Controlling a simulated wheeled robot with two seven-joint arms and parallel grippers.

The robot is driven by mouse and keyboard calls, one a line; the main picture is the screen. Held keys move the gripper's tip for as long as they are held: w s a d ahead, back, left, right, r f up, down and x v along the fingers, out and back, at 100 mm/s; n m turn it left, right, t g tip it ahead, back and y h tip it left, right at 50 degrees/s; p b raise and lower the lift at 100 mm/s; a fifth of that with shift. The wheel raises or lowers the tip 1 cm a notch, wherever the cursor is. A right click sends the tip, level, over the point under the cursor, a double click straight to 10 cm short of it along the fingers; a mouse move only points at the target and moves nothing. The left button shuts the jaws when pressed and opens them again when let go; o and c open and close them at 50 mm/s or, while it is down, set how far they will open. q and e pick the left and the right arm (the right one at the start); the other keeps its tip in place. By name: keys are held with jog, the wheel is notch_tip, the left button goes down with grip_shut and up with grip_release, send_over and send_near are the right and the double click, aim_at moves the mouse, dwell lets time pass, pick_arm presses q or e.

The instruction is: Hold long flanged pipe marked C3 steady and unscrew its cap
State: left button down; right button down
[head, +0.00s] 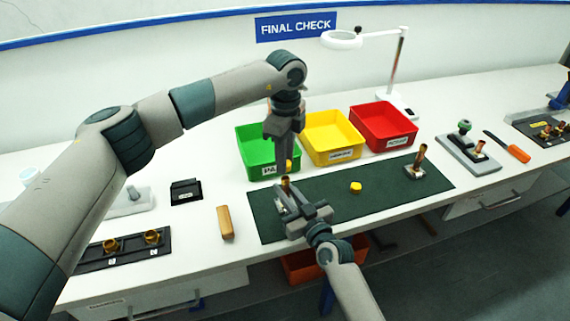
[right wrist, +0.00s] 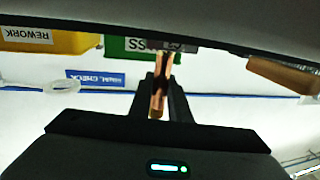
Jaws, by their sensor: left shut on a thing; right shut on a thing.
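A copper pipe (head: 286,184) stands upright on the green mat (head: 327,223). My left gripper (head: 287,150) points down above the pipe, shut on a yellow cap (head: 290,165). The cap appears just clear of the pipe's top. A second copper pipe (head: 420,160) stands at the mat's right, and another yellow cap (head: 355,187) lies mid-mat.
Green (head: 252,152), yellow (head: 331,137) and red (head: 384,125) bins stand behind the mat. A wooden block (head: 225,222) and a black rack (head: 122,250) lie left. A lamp (head: 395,75) stands behind. The mat between the loose cap and second pipe is clear.

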pick_arm(q)
jog(key=shift+r, duration=0.75)
pick_arm(e)
jog(key=c, duration=1.6)
grip_release()
jog(key=shift+o, duration=0.2)
jog(key=shift+s+d, duration=0.1)
